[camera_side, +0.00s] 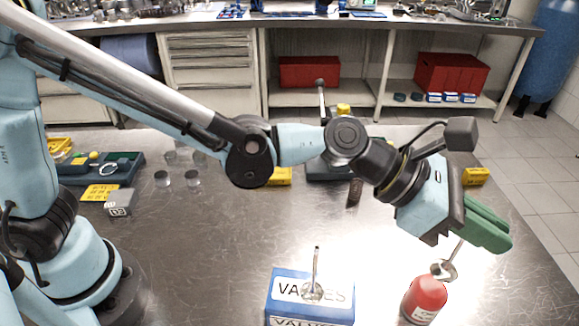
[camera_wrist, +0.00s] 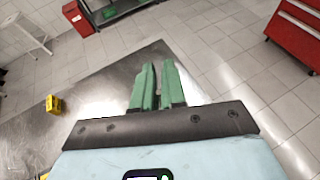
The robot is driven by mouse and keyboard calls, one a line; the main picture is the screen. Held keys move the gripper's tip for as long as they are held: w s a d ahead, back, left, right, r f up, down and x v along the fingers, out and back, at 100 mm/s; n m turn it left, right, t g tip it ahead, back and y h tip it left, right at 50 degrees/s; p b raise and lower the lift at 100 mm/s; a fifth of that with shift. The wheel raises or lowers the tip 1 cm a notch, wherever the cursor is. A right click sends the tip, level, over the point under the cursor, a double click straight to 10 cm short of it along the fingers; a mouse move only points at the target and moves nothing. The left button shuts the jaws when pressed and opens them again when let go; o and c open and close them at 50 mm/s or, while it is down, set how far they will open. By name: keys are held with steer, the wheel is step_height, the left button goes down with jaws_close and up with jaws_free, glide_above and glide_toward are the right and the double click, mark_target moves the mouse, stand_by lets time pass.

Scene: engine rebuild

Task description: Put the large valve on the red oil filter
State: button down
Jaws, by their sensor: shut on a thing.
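My gripper (camera_side: 488,225) has green fingers and is shut on a metal valve (camera_side: 444,270), tilted with its head down and left of the fingers. The valve head is right at the top of the red oil filter (camera_side: 425,298) in the side view; I cannot tell whether they touch. The filter stands upright near the front edge of the picture. In the wrist view my green fingers (camera_wrist: 157,88) show close together, and the held valve and the filter are not visible.
A blue and white VALVES box (camera_side: 310,306) stands left of the filter, with another valve (camera_side: 316,272) upright on it, stem up. Yellow boxes (camera_side: 475,177) and trays (camera_side: 122,170) lie farther back. The metal table between is mostly clear.

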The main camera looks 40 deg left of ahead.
mark_target(456, 270)
steer(key=shift+w+f, duration=0.25)
steer(key=shift+f, duration=1.9)
steer(key=shift+f, duration=0.1)
steer(key=c, duration=1.2)
jaws_free()
